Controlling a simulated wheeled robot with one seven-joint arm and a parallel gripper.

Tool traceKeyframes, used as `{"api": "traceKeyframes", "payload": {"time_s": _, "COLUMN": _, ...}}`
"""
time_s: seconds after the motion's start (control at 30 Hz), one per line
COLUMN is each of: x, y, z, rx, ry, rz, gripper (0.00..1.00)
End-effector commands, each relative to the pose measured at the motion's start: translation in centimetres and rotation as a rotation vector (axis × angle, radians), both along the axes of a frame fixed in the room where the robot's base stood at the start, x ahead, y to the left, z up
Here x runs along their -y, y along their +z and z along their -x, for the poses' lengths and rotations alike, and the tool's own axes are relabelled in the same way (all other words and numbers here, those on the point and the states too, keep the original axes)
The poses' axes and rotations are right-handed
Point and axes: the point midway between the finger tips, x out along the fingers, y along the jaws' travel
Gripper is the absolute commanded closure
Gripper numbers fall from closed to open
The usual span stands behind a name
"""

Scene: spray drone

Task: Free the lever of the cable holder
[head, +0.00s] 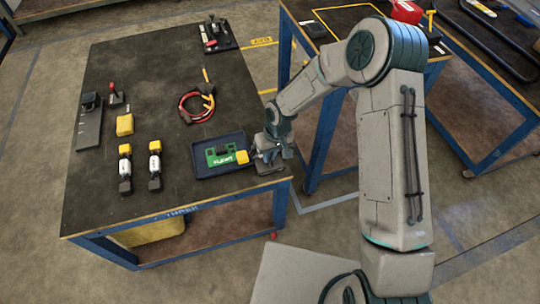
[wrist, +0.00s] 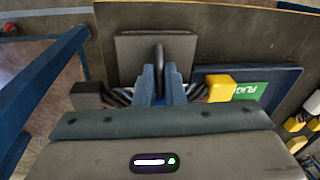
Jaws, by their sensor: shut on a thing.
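The cable holder has a dark square base plate (wrist: 140,46) at the table's near right edge; it also shows in the head view (head: 271,169). Its lever, a dark upright bar (wrist: 159,52), stands over the middle of the plate. My gripper (wrist: 160,76) is shut on the lever, its two blue-grey fingers close together; in the head view my gripper (head: 269,154) hides most of the holder. Dark cables spread to both sides behind the fingers, between a black plug (wrist: 86,95) and a yellow plug (wrist: 221,88). Where the cables pass through the holder is hidden.
A blue tray (head: 203,175) with a green board (head: 222,157) lies just left of the holder, close to the yellow plug. A second table (head: 330,50) is behind my arm.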

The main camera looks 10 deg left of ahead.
Motion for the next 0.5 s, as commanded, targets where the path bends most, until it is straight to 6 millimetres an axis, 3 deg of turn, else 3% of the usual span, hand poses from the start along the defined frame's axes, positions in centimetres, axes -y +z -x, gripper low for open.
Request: {"api": "traceKeyframes", "payload": {"time_s": 0.5, "x": 0.9, "y": -0.4, "z": 1.1, "rx": 0.300, "ry": -0.001, "rz": -0.178, "gripper": 1.00}}
